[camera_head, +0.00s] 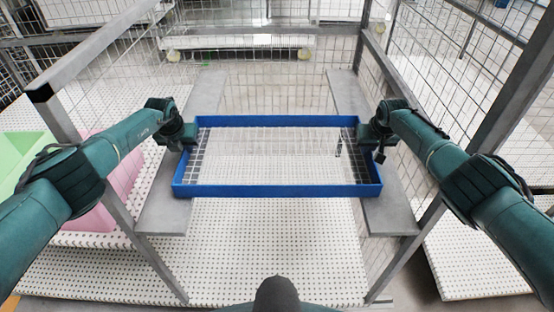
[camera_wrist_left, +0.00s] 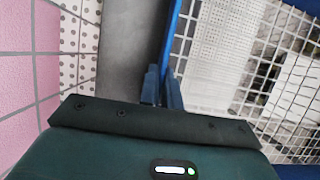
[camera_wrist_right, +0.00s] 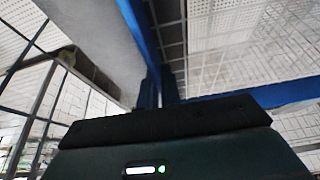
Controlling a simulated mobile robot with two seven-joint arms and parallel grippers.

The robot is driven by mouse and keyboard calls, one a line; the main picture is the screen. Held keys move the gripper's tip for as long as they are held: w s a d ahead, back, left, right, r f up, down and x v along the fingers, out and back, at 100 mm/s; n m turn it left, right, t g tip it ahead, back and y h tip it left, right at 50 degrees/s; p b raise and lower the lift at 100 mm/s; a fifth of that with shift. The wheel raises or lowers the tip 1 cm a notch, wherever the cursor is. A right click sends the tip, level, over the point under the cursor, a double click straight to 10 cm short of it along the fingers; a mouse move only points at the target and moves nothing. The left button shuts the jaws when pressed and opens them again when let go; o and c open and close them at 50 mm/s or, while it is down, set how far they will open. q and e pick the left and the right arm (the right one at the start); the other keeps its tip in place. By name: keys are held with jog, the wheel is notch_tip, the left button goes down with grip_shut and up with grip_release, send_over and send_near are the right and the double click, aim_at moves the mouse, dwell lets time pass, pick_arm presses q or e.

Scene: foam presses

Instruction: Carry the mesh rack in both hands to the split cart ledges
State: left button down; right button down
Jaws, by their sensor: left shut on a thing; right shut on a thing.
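The mesh rack (camera_head: 275,190) is a shallow blue rectangular frame with a wire mesh floor. In the head view it spans the gap between the left grey ledge (camera_head: 165,213) and the right grey ledge (camera_head: 392,215), its ends over their inner edges. I cannot tell whether it touches them. My left gripper (camera_head: 190,134) is shut on the rack's left end wall. My right gripper (camera_head: 364,134) is shut on its right end wall. The wrist views show the fingers at the blue wall, in the left wrist view (camera_wrist_left: 162,88) and the right wrist view (camera_wrist_right: 158,88).
Grey posts and wire mesh panels of the cart (camera_head: 275,90) stand behind and on both sides. A pink block (camera_head: 122,180) and a green block (camera_head: 22,150) lie at the left on a white perforated surface. Another white perforated surface (camera_head: 470,260) is at the lower right.

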pick_arm(q)
jog(key=shift+f, duration=0.2)
pick_arm(e)
jog(key=shift+f, duration=0.2)
pick_arm(q)
jog(key=c, duration=2)
grip_release()
jog(key=shift+f, duration=0.1)
pick_arm(e)
jog(key=c, duration=2)
grip_release()
jog(key=shift+f, duration=0.1)
pick_arm(q)
jog(key=o, duration=0.4)
pick_arm(e)
jog(key=o, duration=0.4)
